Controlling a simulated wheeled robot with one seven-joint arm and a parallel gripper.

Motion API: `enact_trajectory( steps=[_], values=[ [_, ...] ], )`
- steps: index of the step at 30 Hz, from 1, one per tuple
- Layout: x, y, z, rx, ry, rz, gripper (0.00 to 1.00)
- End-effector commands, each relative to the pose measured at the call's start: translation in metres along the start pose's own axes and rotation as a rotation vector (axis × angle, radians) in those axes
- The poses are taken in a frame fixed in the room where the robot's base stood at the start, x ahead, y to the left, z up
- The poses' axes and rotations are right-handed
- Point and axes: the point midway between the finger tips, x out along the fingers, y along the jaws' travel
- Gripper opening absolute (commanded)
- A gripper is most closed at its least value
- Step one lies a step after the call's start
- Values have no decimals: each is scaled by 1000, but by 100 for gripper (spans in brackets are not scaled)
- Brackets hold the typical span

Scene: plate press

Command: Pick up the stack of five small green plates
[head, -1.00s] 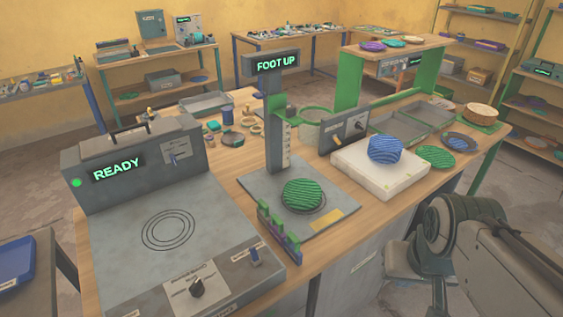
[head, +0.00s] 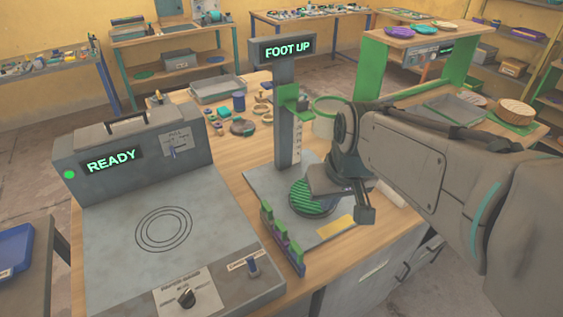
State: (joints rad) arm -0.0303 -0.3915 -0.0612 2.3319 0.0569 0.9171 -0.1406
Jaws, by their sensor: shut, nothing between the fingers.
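The stack of small green plates (head: 308,198) lies on the grey base plate (head: 270,186) of the press, in front of its upright post. Its stripes are light and dark green. I cannot count the plates. My gripper (head: 342,186) is close over the right side of the stack and hides part of it. It is shut and empty. I cannot tell whether it touches the plates.
The press post (head: 285,120) reads FOOT UP and carries a green foot (head: 293,98) above the stack. A grey READY machine (head: 135,165) is at left. My arm hides the table's right part.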

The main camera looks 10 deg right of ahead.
Motion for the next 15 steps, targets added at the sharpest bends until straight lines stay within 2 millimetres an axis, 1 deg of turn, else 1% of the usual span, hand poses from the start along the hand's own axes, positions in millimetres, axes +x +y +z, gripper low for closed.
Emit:
enact_trajectory(
  steps=[1, 5, 9, 12, 15],
  values=[
    [6, 2, -19, -23, -2, -14, 0],
    [14, 6, -66, -83, 6, -44, 0],
    [29, 14, -115, -151, 15, -61, 0],
    [41, 19, -146, -198, 23, -66, 0],
    [52, 24, -171, -239, 29, -66, 0]
  ],
)
